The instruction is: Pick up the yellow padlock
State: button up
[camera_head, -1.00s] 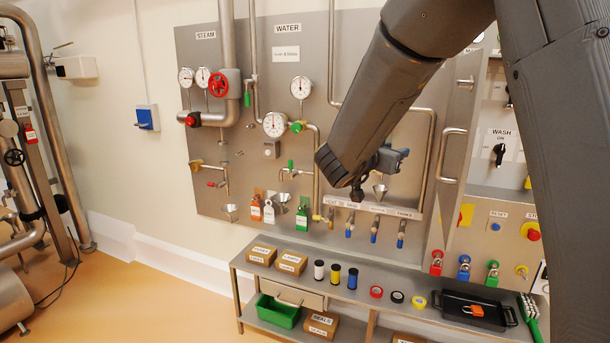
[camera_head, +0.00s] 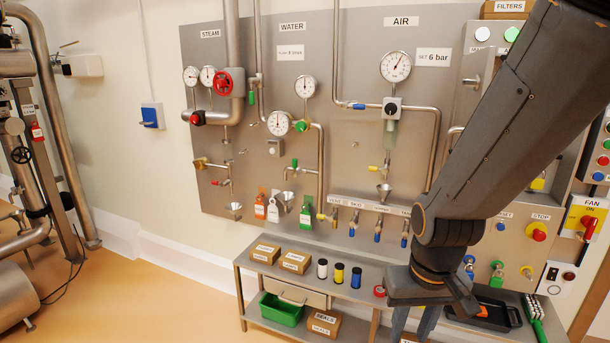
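The yellow padlock (camera_head: 527,273) is small and hangs at the right end of a row of padlocks on the lower part of the panel, to the right of the green padlock (camera_head: 497,274). My gripper (camera_head: 414,328) is low in the picture, in front of the bench, pointing down and well to the left of the yellow padlock. Its two fingers look apart with nothing seen between them. Their tips are near or past the bottom edge.
The blue padlock (camera_head: 469,264) hangs left of the green one. A black tray (camera_head: 512,318) with an orange padlock stands on the bench (camera_head: 385,270), partly behind my gripper. A green brush (camera_head: 533,318) lies to its right. Spools and boxes stand further left.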

aim_at(538, 184)
jog(key=z, duration=1.2)
jog(key=k, duration=0.6)
jog(key=z, duration=0.45)
jog(key=i, duration=1.05)
jog(key=z, duration=0.3)
